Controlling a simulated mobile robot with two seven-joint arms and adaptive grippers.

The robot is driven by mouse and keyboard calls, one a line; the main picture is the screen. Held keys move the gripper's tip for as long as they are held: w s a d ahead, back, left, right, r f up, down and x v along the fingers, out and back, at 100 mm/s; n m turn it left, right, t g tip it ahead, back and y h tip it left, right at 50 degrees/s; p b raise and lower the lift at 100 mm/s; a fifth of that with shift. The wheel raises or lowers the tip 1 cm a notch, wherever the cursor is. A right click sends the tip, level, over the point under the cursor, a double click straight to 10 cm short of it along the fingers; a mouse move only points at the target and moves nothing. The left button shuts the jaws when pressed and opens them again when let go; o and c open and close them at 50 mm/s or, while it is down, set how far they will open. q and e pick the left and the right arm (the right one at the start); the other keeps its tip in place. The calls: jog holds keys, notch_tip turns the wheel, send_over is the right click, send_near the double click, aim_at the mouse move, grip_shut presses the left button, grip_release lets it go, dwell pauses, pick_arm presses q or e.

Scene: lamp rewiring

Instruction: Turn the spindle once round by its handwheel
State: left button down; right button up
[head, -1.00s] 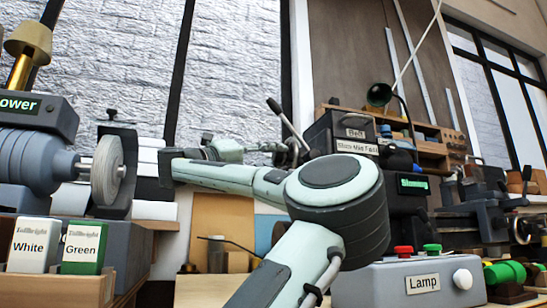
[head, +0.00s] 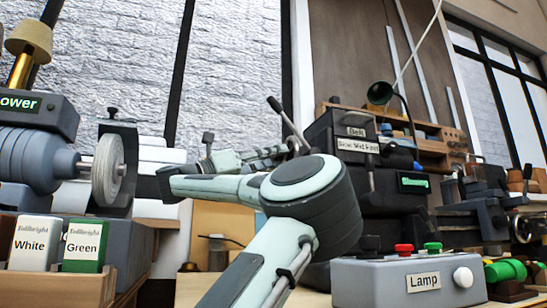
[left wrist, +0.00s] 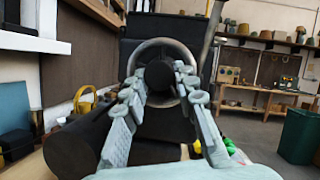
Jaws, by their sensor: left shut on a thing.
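In the left wrist view my left gripper (left wrist: 160,80) is shut on the handwheel (left wrist: 163,42), a grey ring around a dark round hub. Its two pale ribbed fingers reach the ring from either side. In the head view my left gripper (head: 282,152) is small and partly hidden behind my own arm. It is close to the left side of the dark machine (head: 335,130) with a belt label and a slow-mid-fast label. The spindle itself cannot be made out clearly. My right gripper is not in view.
A grey lamp box (head: 375,283) with red and green buttons stands at front right. A grey motor with a pale wheel (head: 108,170) stands at left, behind white and green boxes (head: 86,245). A dark lever (head: 287,122) sticks up beside the machine.

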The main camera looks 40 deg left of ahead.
pick_arm(q)
jog(key=shift+a+m+h, duration=0.1)
jog(key=shift+m+h, duration=0.8)
jog(key=shift+m, duration=0.8)
jog(key=shift+w+m+g+h, duration=0.1)
jog(key=shift+m+g+h, duration=0.3)
jog(key=shift+m, duration=0.5)
jog(key=c, duration=1.2)
grip_release()
jog(key=shift+v, duration=3.8)
